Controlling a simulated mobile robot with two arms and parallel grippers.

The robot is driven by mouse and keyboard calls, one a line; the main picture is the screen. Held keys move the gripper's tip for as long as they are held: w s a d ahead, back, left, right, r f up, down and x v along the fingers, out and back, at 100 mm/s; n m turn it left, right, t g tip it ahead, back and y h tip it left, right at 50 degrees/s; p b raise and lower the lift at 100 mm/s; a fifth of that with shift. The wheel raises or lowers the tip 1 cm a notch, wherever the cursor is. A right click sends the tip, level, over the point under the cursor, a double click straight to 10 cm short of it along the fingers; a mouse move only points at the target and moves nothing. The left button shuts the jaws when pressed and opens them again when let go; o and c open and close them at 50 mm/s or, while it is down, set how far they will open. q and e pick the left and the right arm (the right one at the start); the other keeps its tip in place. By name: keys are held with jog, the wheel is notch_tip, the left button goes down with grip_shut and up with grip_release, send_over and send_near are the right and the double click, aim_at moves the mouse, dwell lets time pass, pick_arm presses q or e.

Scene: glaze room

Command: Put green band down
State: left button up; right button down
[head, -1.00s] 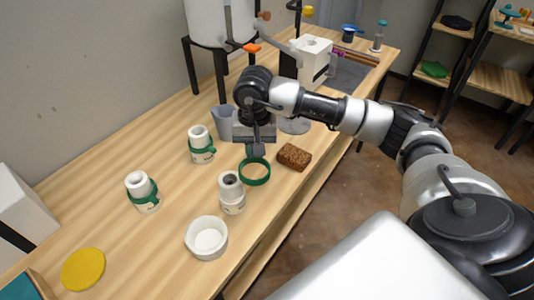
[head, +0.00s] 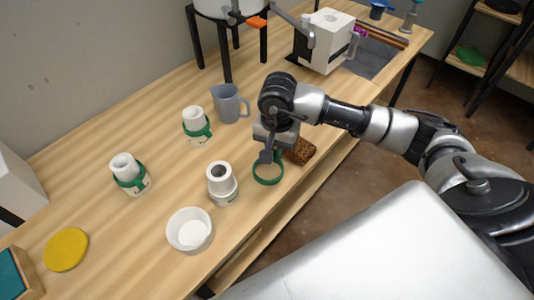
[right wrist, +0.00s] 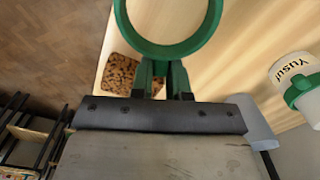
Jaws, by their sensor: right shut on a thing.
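My right gripper (head: 267,157) is shut on the green band (head: 268,184), a thin open ring, at the front part of the wooden table. In the right wrist view the band (right wrist: 166,52) sticks out from the closed fingertips (right wrist: 160,76), with bare wood seen through it. Whether it touches the table is hard to tell. A white jar without a band (head: 222,186) stands just left of it. Two other white jars, one at the left (head: 131,173) and one farther back (head: 196,125), wear green bands. My left gripper is not in view.
A brown speckled block (head: 301,151) lies right of the band, partly behind my gripper. A white bowl (head: 190,230), yellow disc (head: 66,249) and grey jug (head: 230,103) stand on the table (head: 100,220). The front edge is close; bare wood lies between band and jar.

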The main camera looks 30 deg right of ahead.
jog(key=shift+w+a+f, duration=0.3)
jog(key=shift+w+f, duration=0.15)
jog(key=shift+w, duration=0.2)
jog(key=shift+w+a+f, duration=0.25)
jog(key=shift+w+f, duration=0.15)
jog(key=shift+w, duration=0.2)
jog(key=shift+f+p, duration=0.45)
jog(key=shift+f, duration=1.55)
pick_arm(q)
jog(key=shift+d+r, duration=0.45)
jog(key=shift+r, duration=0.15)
pick_arm(e)
jog(key=shift+f, duration=0.1)
jog(key=c, duration=1.1)
grip_release()
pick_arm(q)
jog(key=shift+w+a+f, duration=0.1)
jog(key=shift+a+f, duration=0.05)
